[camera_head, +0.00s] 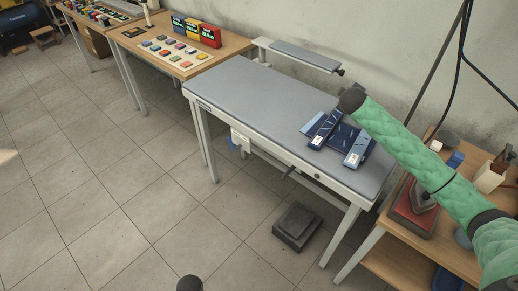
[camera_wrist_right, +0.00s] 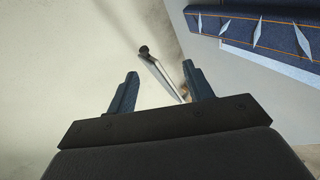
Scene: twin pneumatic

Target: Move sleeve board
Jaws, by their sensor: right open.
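The sleeve board (camera_head: 305,55) is a narrow grey padded board on a pale support behind the far long edge of the grey ironing table. A dark knob (camera_head: 341,71) sits at its right end. My right gripper (camera_head: 352,99) is at the end of the green-covered arm, in front of and below that knob in the picture. In the right wrist view my right gripper (camera_wrist_right: 160,88) is open, with nothing between its fingers. A pale bar with a dark knob (camera_wrist_right: 143,50) shows beyond the fingertips, apart from them.
Dark blue folded clothing (camera_head: 343,138) lies on the right part of the ironing table (camera_head: 240,95); blue cloth also shows in the wrist view (camera_wrist_right: 265,32). An iron (camera_head: 421,194) stands on the wooden side table. A black pedal (camera_head: 297,224) is on the floor.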

